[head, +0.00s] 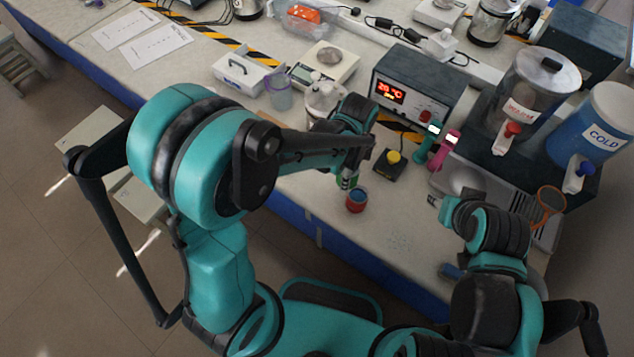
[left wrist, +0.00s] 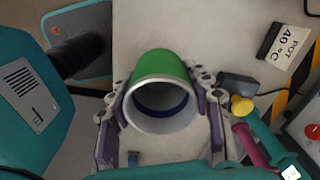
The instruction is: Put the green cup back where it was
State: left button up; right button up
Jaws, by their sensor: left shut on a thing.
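The green cup (left wrist: 160,66) is between the two fingers of my left gripper (left wrist: 170,105) in the left wrist view. Its pale rim and dark, blue-ringed inside face the camera. In the head view my left gripper (head: 348,181) is over the bench near its front edge, and only a little green shows there, with the arm covering much of it. My right gripper (head: 437,202) is over the right part of the bench, small and partly hidden by its own arm; its jaw opening is unclear.
A yellow-button box (head: 390,163), green and pink handheld tools (head: 444,150), a heater display box (head: 418,85) and drink dispensers (head: 535,95) stand behind. The bench front-centre is clear.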

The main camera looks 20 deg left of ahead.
pick_arm(q)
jog(key=d+m, duration=0.1)
jog(key=s+d+r+m, duration=0.1)
jog(key=m, duration=0.1)
jog(key=shift+d, duration=0.25)
jog(key=shift+s+f+m, duration=0.1)
jog(key=shift+m, duration=0.5)
jog(key=b, duration=0.3)
send_over(319, 186)
notch_tip(319, 186, down, 7)
jog(key=shift+r, duration=0.1)
notch_tip(319, 186, down, 4)
jog(key=shift+f+b, duration=0.1)
jog(key=shift+b, duration=0.75)
jog(key=shift+a, duration=0.1)
